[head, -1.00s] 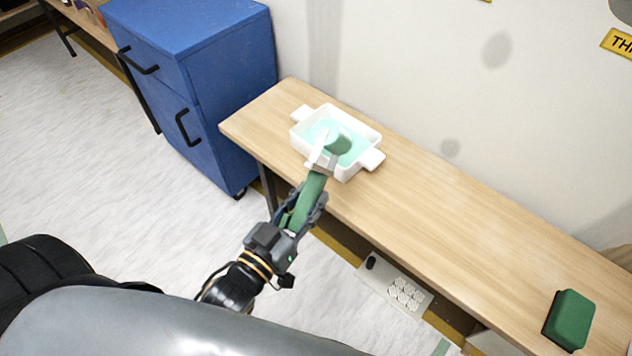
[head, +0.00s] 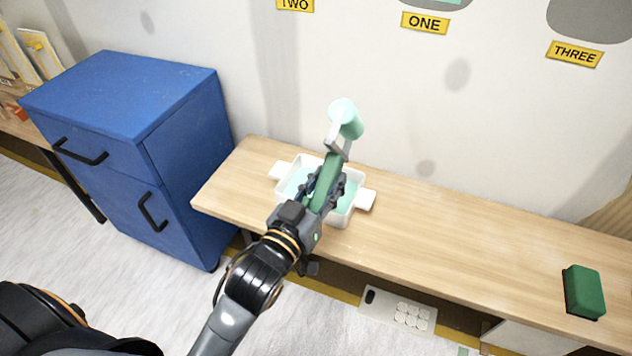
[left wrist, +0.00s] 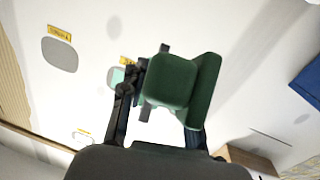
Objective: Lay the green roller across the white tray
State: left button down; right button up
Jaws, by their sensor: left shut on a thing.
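The green roller has a pale mint cylinder (head: 347,119) on a white-grey frame and a dark green handle (head: 330,176). My left gripper (head: 324,188) is shut on the handle, and the roller's head points up and away, in front of the wall. In the left wrist view the green handle (left wrist: 175,85) sits between the fingers (left wrist: 160,95). The white tray (head: 346,217) with mint paint inside stands on the wooden table. The gripper and handle are in front of its middle and partly hide it. My right gripper is not in view.
The wooden table (head: 460,235) is clear between the tray and a green block with a black side (head: 585,291) at the right. A blue cabinet (head: 135,150) stands left of the table. The wall behind carries yellow signs, one reading ONE (head: 425,23).

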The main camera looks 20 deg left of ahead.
pick_arm(q)
jog(key=w+a+f+b, duration=0.1)
jog(key=w+a+f, duration=0.2)
jog(key=f, duration=0.3)
jog(key=w+a+f+b, duration=0.2)
jog(key=w+a+f, duration=0.1)
jog(key=w+f, duration=0.2)
jog(key=shift+w+a+f+b, duration=0.25)
jog(key=shift+w+f+b, duration=0.1)
jog(key=shift+w, duration=0.15)
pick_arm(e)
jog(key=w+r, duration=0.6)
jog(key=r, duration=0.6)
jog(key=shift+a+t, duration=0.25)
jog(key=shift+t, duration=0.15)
pick_arm(q)
jog(key=shift+f, duration=0.2)
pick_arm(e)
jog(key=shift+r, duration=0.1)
pick_arm(q)
jog(key=shift+f, duration=0.3)
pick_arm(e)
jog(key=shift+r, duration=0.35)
pick_arm(q)
jog(key=shift+f, duration=0.1)
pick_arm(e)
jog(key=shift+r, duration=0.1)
